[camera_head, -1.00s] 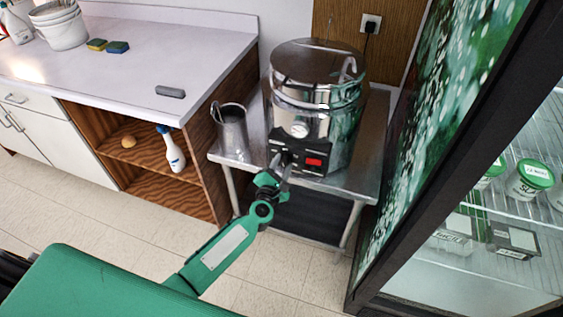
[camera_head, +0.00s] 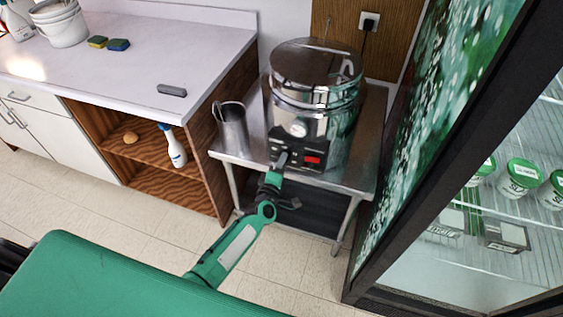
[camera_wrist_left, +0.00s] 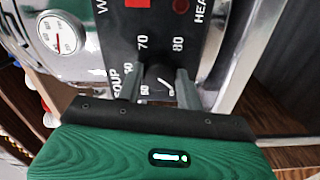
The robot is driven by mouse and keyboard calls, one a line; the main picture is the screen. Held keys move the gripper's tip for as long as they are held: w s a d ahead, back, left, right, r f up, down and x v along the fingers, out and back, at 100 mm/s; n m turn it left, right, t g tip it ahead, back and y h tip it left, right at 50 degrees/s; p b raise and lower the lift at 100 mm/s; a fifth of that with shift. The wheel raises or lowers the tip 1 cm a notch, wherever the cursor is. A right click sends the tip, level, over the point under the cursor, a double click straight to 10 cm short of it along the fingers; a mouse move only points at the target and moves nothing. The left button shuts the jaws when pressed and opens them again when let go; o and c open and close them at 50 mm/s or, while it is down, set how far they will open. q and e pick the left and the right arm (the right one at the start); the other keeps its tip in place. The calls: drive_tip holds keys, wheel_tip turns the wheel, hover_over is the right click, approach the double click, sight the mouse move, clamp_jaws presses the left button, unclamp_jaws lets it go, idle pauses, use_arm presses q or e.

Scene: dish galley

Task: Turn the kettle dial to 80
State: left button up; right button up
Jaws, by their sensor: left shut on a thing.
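The kettle (camera_head: 315,95) is a large polished steel urn with a black control panel (camera_head: 312,160) low on its front, where a red display glows. In the left wrist view the dark dial (camera_wrist_left: 159,75) sits among the printed numbers, with 70 and 80 above it. A short white mark shows on the dial; which number it points to is unclear. My left gripper (camera_head: 282,160) is at the left of the panel. In the left wrist view its fingers (camera_wrist_left: 159,82) stand either side of the dial and are shut on it. My right gripper is not in view.
The kettle stands on a steel cart (camera_head: 365,185), with a metal jug (camera_head: 231,130) at its left. A counter (camera_head: 150,60) with open shelves is at the left. A glass-fronted fridge (camera_head: 500,240) closes off the right side.

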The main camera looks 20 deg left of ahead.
use_arm(q)
drive_tip(key=m, duration=2.8)
drive_tip(key=shift+a+f, duration=0.15)
drive_tip(key=shift+a, duration=0.2)
drive_tip(key=o, duration=1)
drive_tip(key=shift+c, duration=0.2)
drive_tip(key=shift+s, duration=0.1)
drive_tip(key=s+b, duration=0.2)
drive_tip(key=s, duration=1.1)
drive_tip(key=shift+s+a, duration=0.25)
drive_tip(key=shift+s, duration=0.05)
